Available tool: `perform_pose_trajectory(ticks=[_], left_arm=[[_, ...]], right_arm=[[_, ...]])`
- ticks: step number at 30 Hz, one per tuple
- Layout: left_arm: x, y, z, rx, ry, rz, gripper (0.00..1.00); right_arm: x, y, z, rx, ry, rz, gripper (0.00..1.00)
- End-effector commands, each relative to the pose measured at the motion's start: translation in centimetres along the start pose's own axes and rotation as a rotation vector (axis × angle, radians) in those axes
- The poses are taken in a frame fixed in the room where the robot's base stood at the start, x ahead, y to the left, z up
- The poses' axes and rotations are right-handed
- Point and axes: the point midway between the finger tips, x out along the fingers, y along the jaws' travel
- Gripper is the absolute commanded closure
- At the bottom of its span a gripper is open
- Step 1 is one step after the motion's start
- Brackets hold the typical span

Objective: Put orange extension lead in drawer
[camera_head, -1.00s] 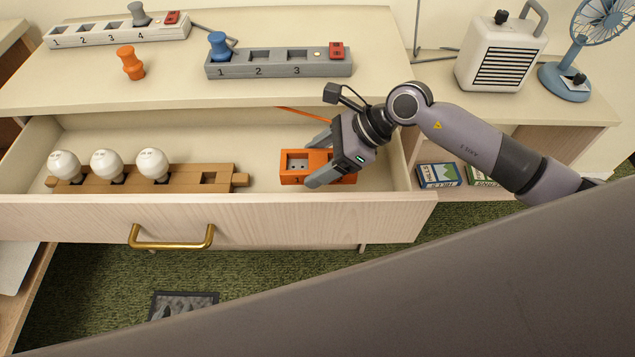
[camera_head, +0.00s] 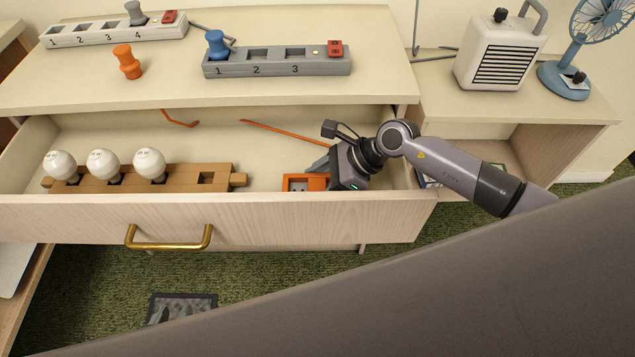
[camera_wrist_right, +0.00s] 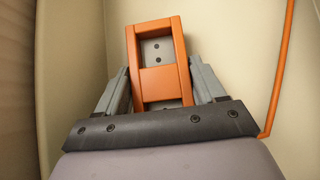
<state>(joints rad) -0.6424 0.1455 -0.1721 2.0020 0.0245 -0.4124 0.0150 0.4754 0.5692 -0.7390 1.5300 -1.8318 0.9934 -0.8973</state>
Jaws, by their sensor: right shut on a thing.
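The orange extension lead (camera_head: 305,183) is a small orange block with grey socket faces. It is inside the open drawer (camera_head: 300,215), low and near the front wall at the right. My right gripper (camera_head: 328,172) reaches down into the drawer and is shut on the block. In the right wrist view the block (camera_wrist_right: 158,72) sits between the two grey fingers, tilted slightly. Its orange cable (camera_head: 285,132) runs along the drawer's back, and it also shows at the right of the wrist view (camera_wrist_right: 284,65). Whether the block touches the drawer floor is unclear. My left gripper is not in view.
A wooden holder (camera_head: 128,184) with three white bulbs fills the drawer's left. On the cabinet top are a grey power strip (camera_head: 275,66) with a blue plug, a white strip (camera_head: 100,33) and an orange plug (camera_head: 127,62). A heater (camera_head: 498,52) and fan stand at right.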

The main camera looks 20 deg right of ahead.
Motion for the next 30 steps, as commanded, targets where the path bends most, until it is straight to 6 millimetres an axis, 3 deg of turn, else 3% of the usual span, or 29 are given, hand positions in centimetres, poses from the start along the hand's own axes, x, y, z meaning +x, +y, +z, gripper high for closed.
perform_pose_trajectory(ticks=[1,3,15,30], left_arm=[[0.1,0.0,0.1,0.000,-0.002,0.001,0.65],[0.0,0.1,0.1,0.000,-0.002,0.002,0.65],[-0.2,0.1,-0.3,0.001,0.000,0.002,0.65],[-0.1,-0.1,0.1,0.003,-0.006,-0.001,0.65]], right_arm=[[0.1,0.0,-0.1,0.000,0.000,0.000,0.21],[0.0,0.0,0.0,0.000,0.000,0.000,0.05],[-0.5,0.0,0.2,0.000,0.000,-0.001,0.05],[-9.5,0.0,0.1,-0.001,0.003,-0.001,0.05]])
